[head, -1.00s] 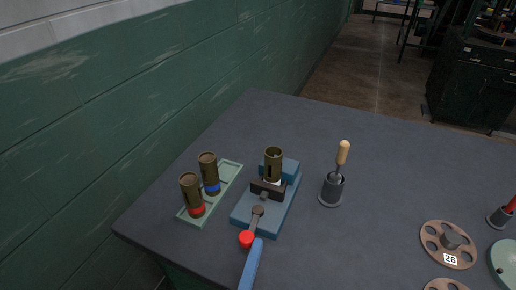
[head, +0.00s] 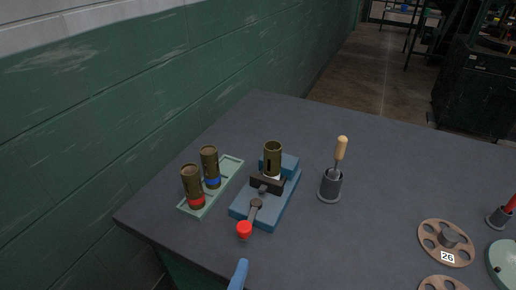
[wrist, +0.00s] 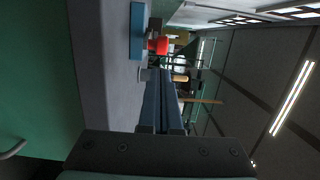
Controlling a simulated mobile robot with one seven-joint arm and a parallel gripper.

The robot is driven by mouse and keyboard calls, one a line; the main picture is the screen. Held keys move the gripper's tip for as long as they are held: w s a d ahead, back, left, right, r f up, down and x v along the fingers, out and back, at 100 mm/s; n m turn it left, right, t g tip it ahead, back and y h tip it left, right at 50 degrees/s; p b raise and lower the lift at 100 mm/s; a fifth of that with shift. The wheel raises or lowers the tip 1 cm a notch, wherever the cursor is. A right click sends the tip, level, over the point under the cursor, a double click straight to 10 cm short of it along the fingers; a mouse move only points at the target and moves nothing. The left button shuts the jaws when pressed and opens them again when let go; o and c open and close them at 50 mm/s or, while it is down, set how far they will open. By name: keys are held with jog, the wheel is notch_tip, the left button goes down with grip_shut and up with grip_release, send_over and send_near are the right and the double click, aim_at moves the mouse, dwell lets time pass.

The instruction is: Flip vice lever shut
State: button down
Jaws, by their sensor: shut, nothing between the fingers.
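The blue vice (head: 288,202) sits on the table with dark jaws (head: 268,182) around the foot of an olive cylinder (head: 273,158). Its grey lever (head: 253,213) points toward the table's near edge and ends in a red knob (head: 244,230). My gripper (head: 241,264) shows as a blue finger at the bottom of the head view, just short of the knob and apart from it. In the wrist view my gripper (wrist: 156,74) is shut and empty, with the red knob (wrist: 159,45) beyond its tips and the blue vice base (wrist: 137,30) beside it.
A green tray (head: 228,173) left of the vice holds two olive cylinders, one red-banded (head: 193,187) and one blue-banded (head: 210,167). A wooden-handled tool (head: 341,150) stands in a grey holder (head: 330,187) to the right. Brown discs (head: 428,234) lie further right.

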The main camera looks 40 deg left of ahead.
jog(key=shift+s+r+b, duration=0.1)
jog(key=shift+s+b, duration=0.35)
jog(key=shift+s, duration=1.4)
jog(key=shift+w, duration=0.1)
jog(key=w+d+r+n+t, duration=0.25)
jog(key=w+r+n, duration=0.2)
jog(key=r, duration=0.45)
jog(key=w+d+r+n+t+y, duration=0.1)
jog(key=w+d+r+n+t, duration=0.2)
jog(key=w+r, duration=0.5)
jog(key=w+d+r+n+t, duration=0.1)
jog(key=w+d+r+n, duration=0.2)
jog(key=r+n, duration=0.55)
jog(key=s+d+r+m+t+h, duration=0.1)
jog(key=d+r+m+t+h, duration=0.15)
jog(key=d+r+h, duration=0.55)
jog(key=s+d+r+m+t+h, duration=0.1)
jog(key=d+r+m+t+h, duration=0.15)
jog(key=d+r, duration=0.65)
jog(key=a+r+p, duration=0.2)
jog(key=r+p, duration=0.8)
jog(key=r, duration=0.2)
jog(key=a+r+n+p, duration=0.1)
jog(key=a+r+p, duration=0.1)
jog(key=r+p, duration=0.9)
jog(key=shift+r+y+p, duration=0.3)
jog(key=shift+r+y, duration=0.05)
jog(key=shift+r, duration=0.15)
jog(key=shift+w+d, duration=0.1)
